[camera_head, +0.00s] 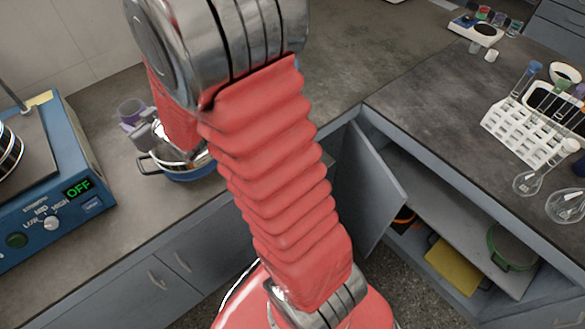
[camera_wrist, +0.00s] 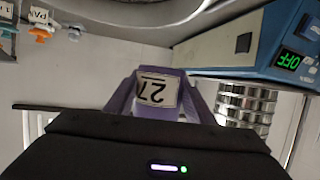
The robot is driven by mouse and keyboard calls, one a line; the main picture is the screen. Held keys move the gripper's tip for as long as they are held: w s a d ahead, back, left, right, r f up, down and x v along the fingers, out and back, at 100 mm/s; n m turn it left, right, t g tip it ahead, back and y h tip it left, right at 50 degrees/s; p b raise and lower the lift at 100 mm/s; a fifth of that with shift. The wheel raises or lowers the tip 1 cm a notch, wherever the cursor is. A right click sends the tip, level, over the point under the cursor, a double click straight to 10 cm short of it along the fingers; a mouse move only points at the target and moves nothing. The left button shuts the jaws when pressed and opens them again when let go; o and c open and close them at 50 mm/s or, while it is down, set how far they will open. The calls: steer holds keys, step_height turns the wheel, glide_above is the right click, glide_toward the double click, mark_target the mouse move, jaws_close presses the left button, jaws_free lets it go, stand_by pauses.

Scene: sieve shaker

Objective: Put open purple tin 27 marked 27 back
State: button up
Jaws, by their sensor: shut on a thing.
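The purple tin (camera_head: 131,110) is above the left worktop in the head view. In the wrist view the purple tin (camera_wrist: 157,90) shows a white label reading 27, upside down in the picture. My gripper (camera_wrist: 157,100) is shut on it, with purple-looking sides flanking the label. In the head view my wrist and red-sleeved arm hide much of the gripper. The tin's opening and contents are not clear to see.
A blue shaker (camera_head: 60,180) with an OFF display stands at the left. A metal pan (camera_head: 185,168) sits below my gripper, partly hidden. A cupboard door (camera_head: 375,190) stands open. A white tube rack (camera_head: 525,130) and glass flasks are on the right worktop.

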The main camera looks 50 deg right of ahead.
steer(key=shift+d, duration=0.25)
